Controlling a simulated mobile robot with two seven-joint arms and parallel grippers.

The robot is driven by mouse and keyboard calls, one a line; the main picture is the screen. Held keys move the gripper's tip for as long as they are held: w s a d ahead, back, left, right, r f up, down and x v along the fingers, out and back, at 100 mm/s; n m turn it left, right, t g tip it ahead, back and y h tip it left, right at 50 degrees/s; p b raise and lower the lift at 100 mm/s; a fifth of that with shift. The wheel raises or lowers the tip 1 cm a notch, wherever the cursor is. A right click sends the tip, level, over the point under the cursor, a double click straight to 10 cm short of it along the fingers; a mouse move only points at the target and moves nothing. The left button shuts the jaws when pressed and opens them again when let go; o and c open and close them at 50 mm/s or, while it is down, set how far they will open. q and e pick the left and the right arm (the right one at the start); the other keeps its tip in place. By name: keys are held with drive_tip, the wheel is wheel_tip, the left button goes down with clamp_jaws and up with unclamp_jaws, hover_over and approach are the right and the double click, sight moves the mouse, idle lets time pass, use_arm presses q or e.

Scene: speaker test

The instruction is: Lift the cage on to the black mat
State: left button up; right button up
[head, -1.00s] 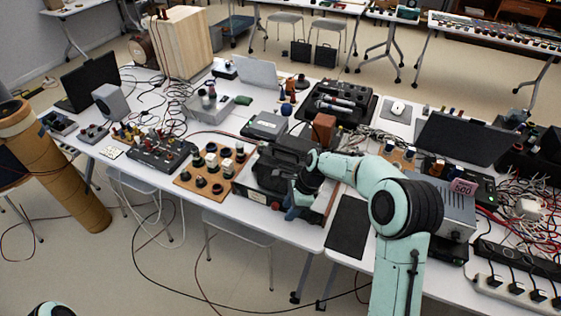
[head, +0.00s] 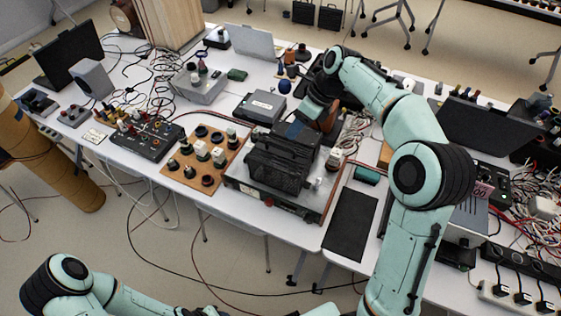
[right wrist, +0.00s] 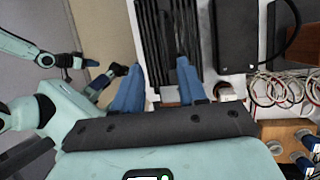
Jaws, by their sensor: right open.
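The cage (head: 280,168) is black and barred, and stands upright on a low flat unit left of the black mat. The black mat (head: 350,222) lies flat and bare at the table's front edge. My right gripper (head: 294,130) is open at the cage's upper back edge. In the right wrist view the black bars of the cage (right wrist: 166,35) show beyond and between its two blue fingers (right wrist: 158,85). Whether the fingers touch it I cannot tell. My left arm shows at the bottom left of the head view; its gripper's state is unclear.
The low unit (head: 232,183) under the cage has a front panel. A wooden board with several knobs (head: 206,160) stands to its left. A grey box (head: 260,107) is behind. Cables and a power strip (head: 515,290) crowd the right.

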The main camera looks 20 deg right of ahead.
sight(285, 141)
drive_tip(key=shift+x, duration=1.85)
drive_tip(key=x, duration=0.4)
drive_tip(key=shift+w+d+f+b, duration=0.2)
drive_tip(key=shift+w+f+b, duration=0.15)
clamp_jaws()
drive_tip(key=shift+r, duration=0.15)
